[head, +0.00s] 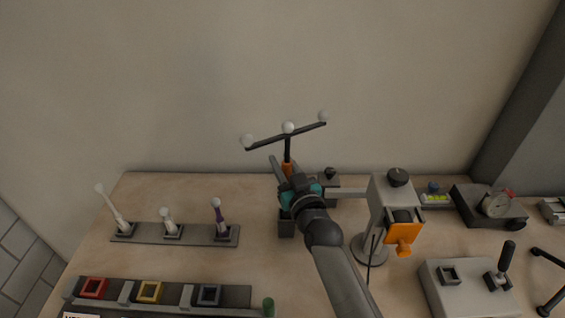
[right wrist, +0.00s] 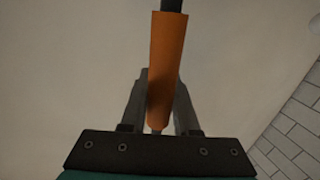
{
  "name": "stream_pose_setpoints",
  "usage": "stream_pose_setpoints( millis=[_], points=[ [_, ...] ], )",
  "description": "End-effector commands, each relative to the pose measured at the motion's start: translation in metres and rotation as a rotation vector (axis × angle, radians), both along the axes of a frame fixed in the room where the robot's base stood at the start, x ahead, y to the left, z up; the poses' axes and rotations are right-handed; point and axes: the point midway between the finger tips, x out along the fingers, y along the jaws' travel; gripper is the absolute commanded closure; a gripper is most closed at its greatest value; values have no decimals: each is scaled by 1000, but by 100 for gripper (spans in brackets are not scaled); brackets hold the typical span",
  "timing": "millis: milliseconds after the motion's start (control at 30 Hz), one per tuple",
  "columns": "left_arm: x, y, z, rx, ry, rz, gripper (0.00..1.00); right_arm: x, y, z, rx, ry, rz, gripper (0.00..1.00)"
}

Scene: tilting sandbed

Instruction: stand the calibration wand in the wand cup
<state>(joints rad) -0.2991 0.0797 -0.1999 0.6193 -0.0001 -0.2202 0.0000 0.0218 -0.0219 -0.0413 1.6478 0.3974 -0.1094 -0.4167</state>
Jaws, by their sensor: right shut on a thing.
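The calibration wand has a dark crossbar with three white balls, a dark stem (head: 288,150) and an orange handle (right wrist: 167,60). My right gripper (head: 286,176) is shut on the orange handle, which shows between its two fingers in the right wrist view (right wrist: 160,105). The wand stands about upright, crossbar on top and slightly tilted in the picture. A dark square cup (head: 287,224), which looks like the wand cup, shows just below the gripper on the table. The gripper and wrist hide its top, so I cannot tell whether the handle touches it. My left gripper is not in view.
A grey stand with an orange part (head: 402,234) is close right of my arm. A rack with several slim tools (head: 190,239) and a tray with coloured square frames (head: 235,297) lie left. A gauge box (head: 475,207) and a joystick box (head: 445,298) are right.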

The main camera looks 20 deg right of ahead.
Motion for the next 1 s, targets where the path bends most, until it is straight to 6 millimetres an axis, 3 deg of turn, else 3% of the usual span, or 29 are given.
stream_pose_setpoints(
  millis=[500,1000],
  points=[
    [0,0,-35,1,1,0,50,0,0,-35,0,-1,0,100],
    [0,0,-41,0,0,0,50,0,0,-44,0,-2,0,100]
  ],
)
